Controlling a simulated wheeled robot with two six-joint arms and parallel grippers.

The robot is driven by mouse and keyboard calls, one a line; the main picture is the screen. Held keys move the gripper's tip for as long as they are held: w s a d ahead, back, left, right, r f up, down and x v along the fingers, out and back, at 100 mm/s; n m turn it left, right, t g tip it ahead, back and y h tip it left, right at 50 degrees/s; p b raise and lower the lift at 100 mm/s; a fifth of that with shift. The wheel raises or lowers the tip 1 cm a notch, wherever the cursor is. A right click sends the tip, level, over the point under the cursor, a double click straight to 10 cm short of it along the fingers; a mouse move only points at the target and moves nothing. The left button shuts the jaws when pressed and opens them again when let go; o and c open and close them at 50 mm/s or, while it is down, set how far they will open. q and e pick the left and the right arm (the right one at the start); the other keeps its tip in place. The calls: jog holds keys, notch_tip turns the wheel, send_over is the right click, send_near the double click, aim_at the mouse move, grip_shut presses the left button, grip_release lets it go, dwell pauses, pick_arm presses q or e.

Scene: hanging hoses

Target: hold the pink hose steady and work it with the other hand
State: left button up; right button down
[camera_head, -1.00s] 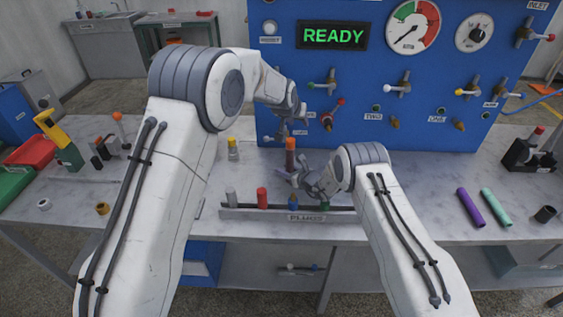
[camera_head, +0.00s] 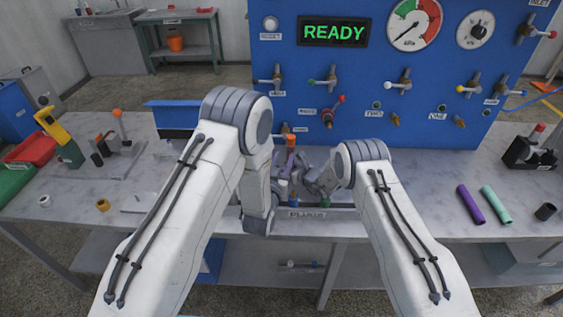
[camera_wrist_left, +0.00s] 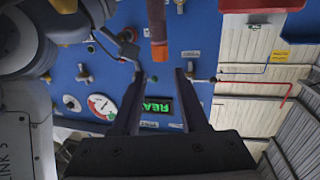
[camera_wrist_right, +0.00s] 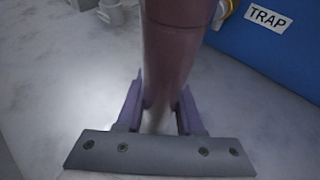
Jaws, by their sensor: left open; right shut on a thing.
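The pink hose (camera_wrist_right: 170,60) stands between the jaws of my right gripper (camera_wrist_right: 160,108), which are shut on it in the right wrist view. In the head view its orange-brown upper end (camera_head: 290,139) shows between my two wrists, and its lower part is mostly hidden. My right gripper (camera_head: 300,172) comes to it from the right.
The blue panel (camera_head: 400,125) with valves, gauges and a lit READY display (camera_head: 334,32) stands behind. The plug rack (camera_head: 325,214) is at the table's front, partly covered by my left wrist. Purple (camera_head: 470,205) and mint (camera_head: 496,206) tubes lie at right.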

aim_at(290, 141)
pick_arm(q)
jog(key=x, duration=1.1)
jog(key=shift+a, duration=0.1)
grip_shut()
